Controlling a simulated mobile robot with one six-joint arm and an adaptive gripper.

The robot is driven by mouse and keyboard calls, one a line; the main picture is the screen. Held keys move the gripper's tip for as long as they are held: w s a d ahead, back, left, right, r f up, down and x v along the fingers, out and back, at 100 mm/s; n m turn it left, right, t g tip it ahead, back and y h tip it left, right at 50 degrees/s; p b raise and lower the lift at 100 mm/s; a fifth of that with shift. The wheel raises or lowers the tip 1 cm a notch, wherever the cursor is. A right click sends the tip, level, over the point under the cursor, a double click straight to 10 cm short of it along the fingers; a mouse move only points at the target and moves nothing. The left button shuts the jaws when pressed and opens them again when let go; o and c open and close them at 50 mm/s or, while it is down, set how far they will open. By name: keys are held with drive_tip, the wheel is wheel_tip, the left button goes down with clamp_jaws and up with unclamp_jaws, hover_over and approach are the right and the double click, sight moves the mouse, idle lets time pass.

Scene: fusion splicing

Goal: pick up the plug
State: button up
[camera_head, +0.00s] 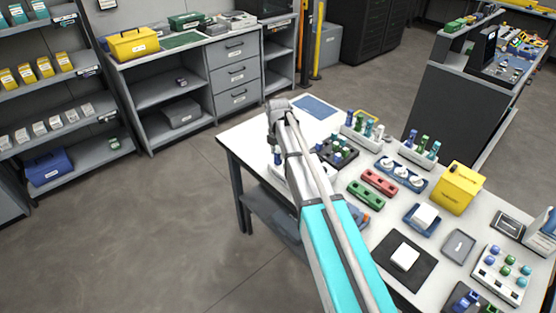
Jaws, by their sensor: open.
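My gripper (277,132) is at the far end of my arm, over the left part of the white worktable (254,128). It is open, but its fingers are small and mostly hidden by the arm. Nothing is seen held in it. I cannot single out the plug for certain. Small upright blue and pale pieces stand in a light holder (281,168) just below the gripper, partly covered by my arm. Similar blue, green and white pieces stand in a rack (359,138) to the right and in another rack (416,157) farther right.
A dark tray (345,157), green block (366,195), red block (379,182), yellow box (459,186) and black mat (390,275) crowd the table's right side. A blue sheet (316,107) lies at the back. The floor at left is clear.

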drive_tip(key=shift+f, duration=0.1)
idle(0.5)
clamp_jaws()
